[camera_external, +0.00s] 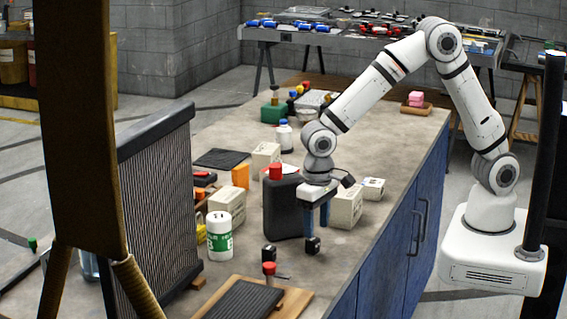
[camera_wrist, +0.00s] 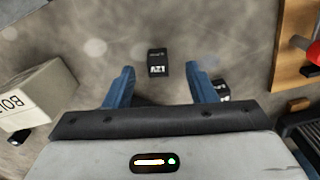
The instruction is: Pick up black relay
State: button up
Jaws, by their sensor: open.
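A small black relay (camera_external: 313,244) lies on the grey workbench just below my gripper (camera_external: 316,224). In the wrist view this relay (camera_wrist: 157,62), with white lettering on its side, appears between and slightly beyond the blue fingertips of my gripper (camera_wrist: 160,72). The fingers are spread wide and hold nothing. A second small black block (camera_external: 269,253) stands to the left in the external view. In the wrist view this second block (camera_wrist: 221,88) is partly hidden by the right finger and also has white lettering.
A black canister (camera_external: 282,208) with a red cap stands close left of my gripper. A cream box (camera_external: 346,208) is close right. A wooden board (camera_external: 296,303) with a dark ribbed piece lies at the front.

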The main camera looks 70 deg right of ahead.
aim_at(317, 240)
notch_tip(317, 240, down, 6)
jog(key=shift+d+p, duration=0.15)
jog(key=shift+p, duration=0.65)
jog(key=shift+c, duration=0.4)
jog(key=c, duration=1)
jog(key=shift+r, duration=0.1)
